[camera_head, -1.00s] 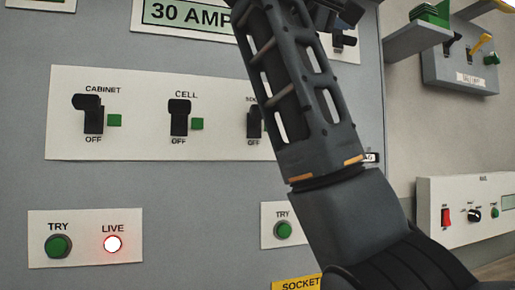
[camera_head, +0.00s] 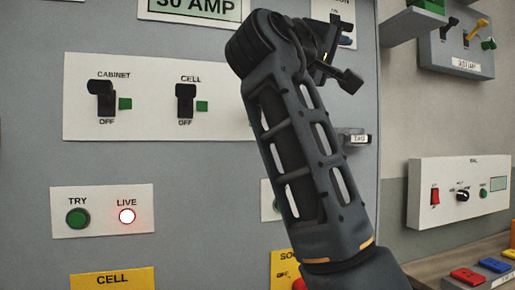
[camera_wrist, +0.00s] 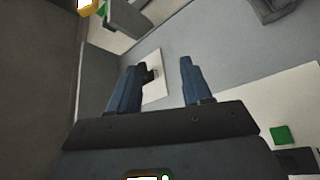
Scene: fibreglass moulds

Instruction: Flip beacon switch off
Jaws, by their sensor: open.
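The beacon switch plate (camera_head: 348,17) is white and sits at the panel's top right in the head view. Its label is only partly readable, ending in "ON", and my gripper partly covers it. In the wrist view a white plate with a small black switch (camera_wrist: 151,73) shows between my fingers, close beside the left fingertip. I cannot tell whether they touch or which way the lever stands. My gripper (camera_head: 343,55) is in front of the panel by this plate. In the wrist view my gripper (camera_wrist: 161,65) is open, with nothing held between its fingers.
The CABINET switch (camera_head: 104,97) and CELL switch (camera_head: 186,100) sit on a white plate to the left. A lit LIVE lamp (camera_head: 127,216) and green TRY button (camera_head: 78,218) are below. A lock-like fitting (camera_head: 350,138) protrudes under my gripper. A side wall holds other control boxes (camera_head: 460,190).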

